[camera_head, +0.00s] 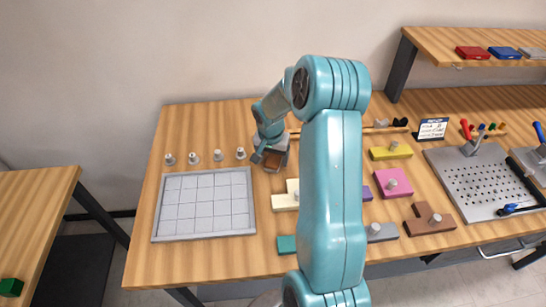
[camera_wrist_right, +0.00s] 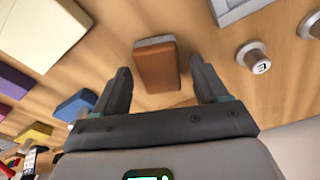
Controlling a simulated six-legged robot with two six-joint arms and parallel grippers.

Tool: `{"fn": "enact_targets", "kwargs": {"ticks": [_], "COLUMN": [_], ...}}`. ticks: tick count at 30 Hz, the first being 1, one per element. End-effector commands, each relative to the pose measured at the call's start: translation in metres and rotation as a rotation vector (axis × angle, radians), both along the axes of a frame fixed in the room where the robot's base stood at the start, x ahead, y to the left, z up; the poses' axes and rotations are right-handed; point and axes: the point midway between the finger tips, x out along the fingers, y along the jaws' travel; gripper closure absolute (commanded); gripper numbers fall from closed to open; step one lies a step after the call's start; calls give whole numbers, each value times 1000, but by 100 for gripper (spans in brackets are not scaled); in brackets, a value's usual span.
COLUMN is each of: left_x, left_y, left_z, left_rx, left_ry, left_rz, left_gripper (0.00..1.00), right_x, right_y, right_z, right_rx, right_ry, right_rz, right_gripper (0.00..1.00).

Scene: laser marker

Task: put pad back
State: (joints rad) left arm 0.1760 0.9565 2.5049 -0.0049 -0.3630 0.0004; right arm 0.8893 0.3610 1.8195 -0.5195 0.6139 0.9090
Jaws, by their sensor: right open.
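The pad is most likely the brown block with a pale grey edge (camera_wrist_right: 157,66), lying on the wooden table in the right wrist view. In the head view a bit of it (camera_head: 272,161) shows at my right gripper (camera_head: 271,154), mostly covered by the gripper. My right gripper's two dark fingers (camera_wrist_right: 160,68) are spread, one on each side of the block, with bare wood visible between each finger and the block. My left gripper is not in view.
A grey gridded tray (camera_head: 204,236) lies to the left, with several numbered knobs (camera_head: 218,155) behind it. Coloured blocks with knobs, such as a pink one (camera_head: 393,184), lie to the right. A perforated metal plate (camera_head: 482,180) with tools is further right. My right arm hides the middle.

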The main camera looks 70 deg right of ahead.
Motion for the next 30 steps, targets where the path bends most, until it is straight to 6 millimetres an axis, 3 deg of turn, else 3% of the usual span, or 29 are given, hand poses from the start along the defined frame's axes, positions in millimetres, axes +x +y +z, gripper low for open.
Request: {"fn": "enact_targets", "kwargs": {"ticks": [9,15,30], "left_x": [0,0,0], "left_y": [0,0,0], "left_z": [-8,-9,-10], "left_rx": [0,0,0], "left_ry": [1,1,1], "left_rz": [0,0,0], "left_gripper": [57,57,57], "right_x": [0,-1,-2], "right_y": [10,15,17], "right_z": [72,104,113], "right_rx": [-7,-3,-1], "right_ry": [-7,-4,-2], "right_rz": [1,1,0], "right_gripper": [27,27,27]}}
